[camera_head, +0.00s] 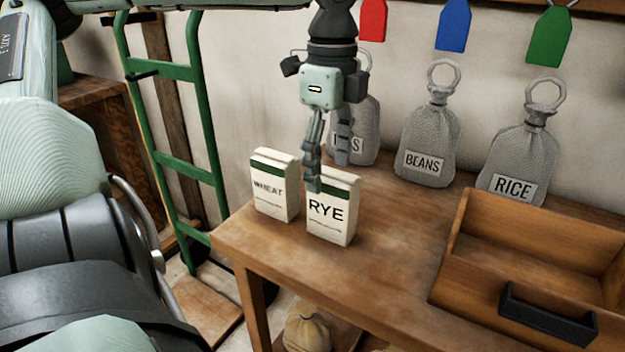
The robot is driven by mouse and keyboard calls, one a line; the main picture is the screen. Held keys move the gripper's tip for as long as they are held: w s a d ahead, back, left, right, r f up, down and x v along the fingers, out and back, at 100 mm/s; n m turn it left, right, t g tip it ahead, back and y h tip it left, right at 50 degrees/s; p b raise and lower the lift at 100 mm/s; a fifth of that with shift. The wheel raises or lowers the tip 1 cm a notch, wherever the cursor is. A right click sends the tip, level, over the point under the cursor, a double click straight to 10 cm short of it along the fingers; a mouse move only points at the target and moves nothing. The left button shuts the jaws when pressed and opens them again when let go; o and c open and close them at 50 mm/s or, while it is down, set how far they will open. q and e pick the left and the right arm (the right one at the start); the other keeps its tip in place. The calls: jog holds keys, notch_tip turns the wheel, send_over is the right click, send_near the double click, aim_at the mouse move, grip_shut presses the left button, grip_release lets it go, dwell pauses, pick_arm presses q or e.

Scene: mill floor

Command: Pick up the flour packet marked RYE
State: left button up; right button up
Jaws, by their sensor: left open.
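The flour packet marked RYE (328,218) stands upright on the wooden table, white with a dark green band near its top. The packet marked WHEAT (272,190) stands upright just to its left, a small gap apart. My left gripper (328,178) points down from above at the RYE packet. Its fingers are apart. The nearer finger overlaps the top left of the RYE packet in the picture, and the other shows behind the packet's top. I cannot tell whether they touch it. My right gripper is not in view.
Grey sacks stand along the wall: BEANS (428,145), RICE (515,160) and one partly hidden behind my gripper (368,125). An open wooden box (455,265) with a black handle is at the right. Bare table (390,240) lies between. A green ladder-like frame (205,130) stands left.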

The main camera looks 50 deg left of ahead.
aim_at(334, 203)
pick_arm(q)
jog(key=shift+d+f, duration=0.15)
jog(key=shift+f, duration=0.2)
jog(key=f, duration=0.7)
jog(key=shift+w+d, duration=0.2)
jog(key=shift+w, duration=0.2)
grip_shut()
